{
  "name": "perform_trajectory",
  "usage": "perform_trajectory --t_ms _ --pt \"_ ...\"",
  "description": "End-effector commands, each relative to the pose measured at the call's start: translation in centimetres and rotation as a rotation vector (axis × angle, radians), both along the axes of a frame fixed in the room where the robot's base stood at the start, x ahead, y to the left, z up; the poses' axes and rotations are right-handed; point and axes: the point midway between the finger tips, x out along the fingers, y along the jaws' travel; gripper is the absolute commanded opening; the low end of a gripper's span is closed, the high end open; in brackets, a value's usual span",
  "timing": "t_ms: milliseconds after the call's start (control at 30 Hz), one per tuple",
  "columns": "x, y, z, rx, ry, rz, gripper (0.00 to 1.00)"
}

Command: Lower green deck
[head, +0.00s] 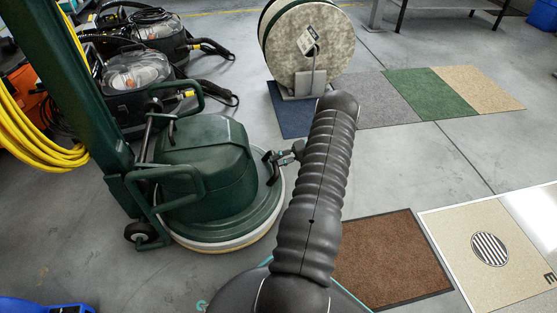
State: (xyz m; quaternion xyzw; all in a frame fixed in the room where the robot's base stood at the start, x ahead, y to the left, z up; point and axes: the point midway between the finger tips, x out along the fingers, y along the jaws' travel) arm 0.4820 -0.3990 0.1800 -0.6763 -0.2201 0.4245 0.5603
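A green floor machine stands at the left, its green deck (207,170) low and about level above a pale pad ring (225,243). A green upright column (75,90) rises from it, and a small black wheel (140,232) touches the floor. My gripper (272,165) is small and dark at the deck's right edge, partly hidden by my black ribbed arm. I cannot tell whether it touches the deck or how its fingers stand. Behind, a large upright disc (330,50) with a pale face, label and green-edged rim stands on a grey stand (303,84).
Black machines (140,75) and a yellow hose (30,140) crowd the upper left. Blue, grey, green (430,95) and beige mats lie behind. A brown mat (390,262) and a beige panel with a drain grate (490,249) lie right. Grey floor between is clear.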

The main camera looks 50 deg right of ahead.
Motion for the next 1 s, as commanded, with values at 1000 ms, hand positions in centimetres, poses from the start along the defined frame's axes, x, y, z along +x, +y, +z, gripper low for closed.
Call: perform_trajectory --t_ms 1000 --pt "-1.4 -1.6 -0.4 -0.009 0.014 -0.01 0.49"
